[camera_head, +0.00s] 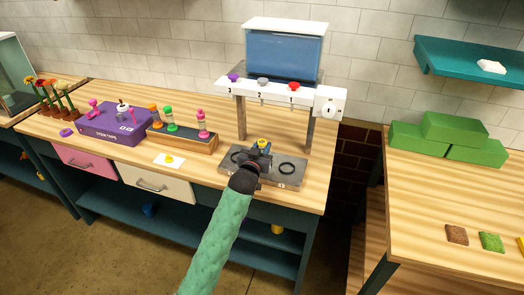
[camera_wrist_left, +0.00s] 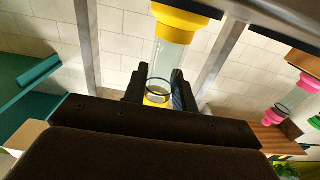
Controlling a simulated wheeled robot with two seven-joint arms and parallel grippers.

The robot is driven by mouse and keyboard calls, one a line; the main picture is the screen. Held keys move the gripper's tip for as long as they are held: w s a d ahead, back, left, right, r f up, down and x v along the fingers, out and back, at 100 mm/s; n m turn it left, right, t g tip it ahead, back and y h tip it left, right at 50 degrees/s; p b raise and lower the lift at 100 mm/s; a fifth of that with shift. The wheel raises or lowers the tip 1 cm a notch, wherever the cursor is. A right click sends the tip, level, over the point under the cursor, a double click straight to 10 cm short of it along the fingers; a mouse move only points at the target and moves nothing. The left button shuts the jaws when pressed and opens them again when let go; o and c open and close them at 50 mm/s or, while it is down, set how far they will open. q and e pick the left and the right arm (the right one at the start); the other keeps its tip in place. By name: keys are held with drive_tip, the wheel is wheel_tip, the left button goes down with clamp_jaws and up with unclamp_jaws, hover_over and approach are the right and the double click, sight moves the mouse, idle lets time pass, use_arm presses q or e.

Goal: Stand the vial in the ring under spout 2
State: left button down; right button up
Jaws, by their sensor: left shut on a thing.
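The vial is clear with a yellow cap and a yellow lower part; its cap (camera_head: 262,143) shows above my left gripper (camera_head: 259,157), and it fills much of the left wrist view (camera_wrist_left: 171,55). My left gripper, also in the left wrist view (camera_wrist_left: 158,88), is shut on it. The vial looks roughly upright, over the middle of the dark ring base (camera_head: 291,182), below spout 2 (camera_head: 263,82). The middle ring is hidden by my gripper; I cannot tell whether the vial touches it. The left ring (camera_head: 239,157) and right ring (camera_head: 287,168) look empty. My right gripper is not in view.
The dispenser's posts (camera_head: 241,120) (camera_head: 309,132) flank the ring base. A wooden rack (camera_head: 184,139) with pink, green and orange capped vials stands left, beside a purple box (camera_head: 103,130).

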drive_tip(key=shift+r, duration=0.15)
use_arm(q)
drive_tip(key=shift+f, duration=0.15)
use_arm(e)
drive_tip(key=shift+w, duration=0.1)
use_arm(q)
drive_tip(key=c, duration=1.1)
unclamp_jaws()
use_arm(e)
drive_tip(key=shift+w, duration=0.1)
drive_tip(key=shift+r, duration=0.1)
use_arm(q)
drive_tip(key=shift+s, duration=0.1)
drive_tip(key=shift+b+v, duration=1.9)
drive_tip(key=shift+v, duration=4.05)
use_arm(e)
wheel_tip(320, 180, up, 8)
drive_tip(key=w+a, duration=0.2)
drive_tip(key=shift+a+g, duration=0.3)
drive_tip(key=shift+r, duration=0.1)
